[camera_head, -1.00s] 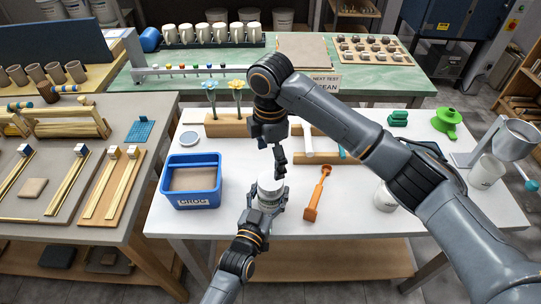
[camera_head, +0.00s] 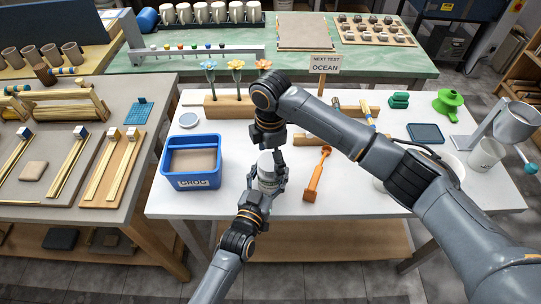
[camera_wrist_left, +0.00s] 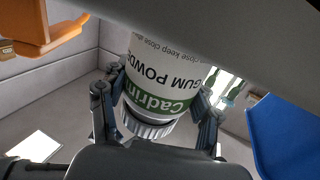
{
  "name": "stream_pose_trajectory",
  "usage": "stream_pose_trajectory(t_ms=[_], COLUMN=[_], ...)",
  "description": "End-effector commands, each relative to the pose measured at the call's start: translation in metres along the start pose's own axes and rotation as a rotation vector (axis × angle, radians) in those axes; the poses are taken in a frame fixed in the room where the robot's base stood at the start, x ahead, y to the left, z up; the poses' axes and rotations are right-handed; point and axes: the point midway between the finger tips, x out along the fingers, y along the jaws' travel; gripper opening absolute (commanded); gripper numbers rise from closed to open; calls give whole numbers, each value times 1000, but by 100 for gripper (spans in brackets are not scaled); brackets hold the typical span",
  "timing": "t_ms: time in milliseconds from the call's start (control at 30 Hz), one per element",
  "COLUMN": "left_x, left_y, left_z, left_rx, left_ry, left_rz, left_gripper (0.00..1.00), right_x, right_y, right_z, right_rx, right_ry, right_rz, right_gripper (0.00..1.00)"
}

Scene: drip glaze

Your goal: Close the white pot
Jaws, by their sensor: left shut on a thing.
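The white pot (camera_head: 267,178) stands upright near the front middle of the white table. In the left wrist view the pot (camera_wrist_left: 165,75) appears upside down, with a green-and-white gum powder label and a pale ribbed band at one end. My left gripper (camera_head: 266,187) is closed around its sides from the front; its fingers (camera_wrist_left: 158,115) flank the pot. My right gripper (camera_head: 270,148) points down directly over the pot's top. Its fingertips are mostly hidden, so I cannot tell their opening or whether they touch the pot. A pale round disc (camera_head: 189,120) lies flat at the table's back left.
A blue tub (camera_head: 192,141) stands left of the pot, and an orange tool (camera_head: 317,175) lies to its right. A wooden flower stand (camera_head: 228,106) is behind. A white vessel (camera_head: 452,160) is partly hidden by my right arm.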

Motion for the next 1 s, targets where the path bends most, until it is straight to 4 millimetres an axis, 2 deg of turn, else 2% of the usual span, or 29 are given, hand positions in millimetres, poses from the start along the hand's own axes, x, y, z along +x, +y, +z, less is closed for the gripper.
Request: stream_pose_trajectory(t_ms=[33,267,467,567,900,1000], left_x=[0,0,0,0,0,0], left_y=[0,0,0,1,1,1], left_z=[1,1,1,1,1,0], left_rx=[-1,-1,0,0,0,0], left_ry=[-2,-2,-2,-2,-1,-1], left_rz=[1,1,1,1,1,1], left_gripper=[0,0,0,0,0,0], right_x=[0,0,0,0,1,1], right_y=[0,0,0,0,0,0], right_z=[0,0,-1,-2,-2,-1], right_rx=[0,0,33,165,1012,1217], right_ry=[0,0,2,3,6,4], right_rz=[0,1,1,0,-2,-1], right_gripper=[76,29,29,29,29,29])
